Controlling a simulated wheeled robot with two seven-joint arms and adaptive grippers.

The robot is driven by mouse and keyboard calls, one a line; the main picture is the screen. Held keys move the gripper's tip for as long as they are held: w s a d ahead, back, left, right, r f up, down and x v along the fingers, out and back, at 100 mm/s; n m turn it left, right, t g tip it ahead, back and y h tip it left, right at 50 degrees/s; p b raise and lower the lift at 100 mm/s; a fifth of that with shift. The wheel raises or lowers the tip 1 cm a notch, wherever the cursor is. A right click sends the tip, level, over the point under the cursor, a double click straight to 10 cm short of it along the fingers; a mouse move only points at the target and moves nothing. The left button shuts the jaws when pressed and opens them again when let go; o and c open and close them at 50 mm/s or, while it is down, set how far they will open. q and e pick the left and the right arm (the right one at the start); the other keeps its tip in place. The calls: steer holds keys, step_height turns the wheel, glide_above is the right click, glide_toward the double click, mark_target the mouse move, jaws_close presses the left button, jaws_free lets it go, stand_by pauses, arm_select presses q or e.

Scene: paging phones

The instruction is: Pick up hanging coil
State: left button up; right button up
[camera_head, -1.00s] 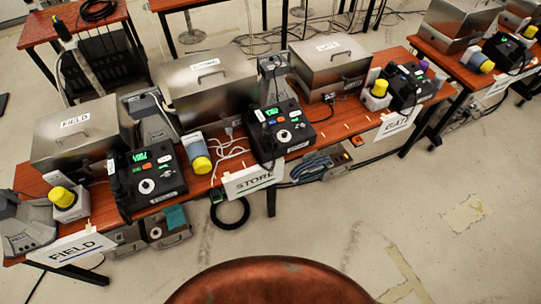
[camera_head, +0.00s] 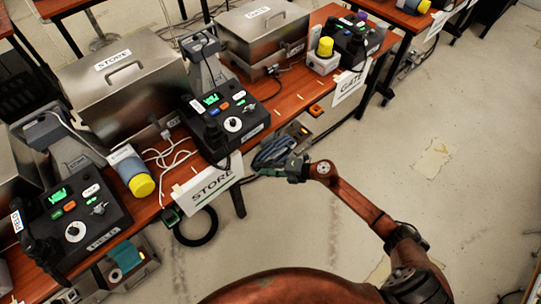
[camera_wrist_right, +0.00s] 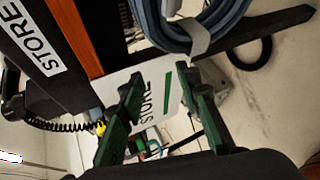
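A blue-grey cable coil (camera_head: 268,154) hangs below the front edge of the wooden table (camera_head: 285,108), right of the STORE sign (camera_head: 213,188). The coil also shows at the top of the right wrist view (camera_wrist_right: 172,22), with a grey strap round it. My right gripper (camera_head: 288,170) is beside the coil in the head view and hides part of its lower right side. In the right wrist view its two green fingers (camera_wrist_right: 158,76) are apart, with nothing between them, and the coil lies beyond the fingertips. My left gripper is not in view.
A black ring-shaped coil (camera_head: 196,224) is below the table, left of my right gripper; it also shows in the right wrist view (camera_wrist_right: 252,50). Phone consoles (camera_head: 228,112) and metal boxes (camera_head: 125,88) crowd the tabletop. The floor at right (camera_head: 430,110) is mostly clear.

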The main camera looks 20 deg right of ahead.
arm_select(q)
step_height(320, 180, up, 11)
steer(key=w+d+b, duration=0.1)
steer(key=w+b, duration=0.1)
steer(key=b, duration=0.7)
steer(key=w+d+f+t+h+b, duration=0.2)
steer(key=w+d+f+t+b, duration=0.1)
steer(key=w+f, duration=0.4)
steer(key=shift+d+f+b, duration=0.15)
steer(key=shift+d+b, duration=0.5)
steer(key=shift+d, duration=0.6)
arm_select(e)
steer(key=w+f+n+g+h, duration=0.3)
steer(key=f+n+h, duration=0.4)
steer(key=n, duration=0.6)
steer(key=shift+w+d+f+n, duration=0.3)
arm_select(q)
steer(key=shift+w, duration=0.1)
arm_select(e)
steer(key=shift+c, duration=0.7)
jaws_close()
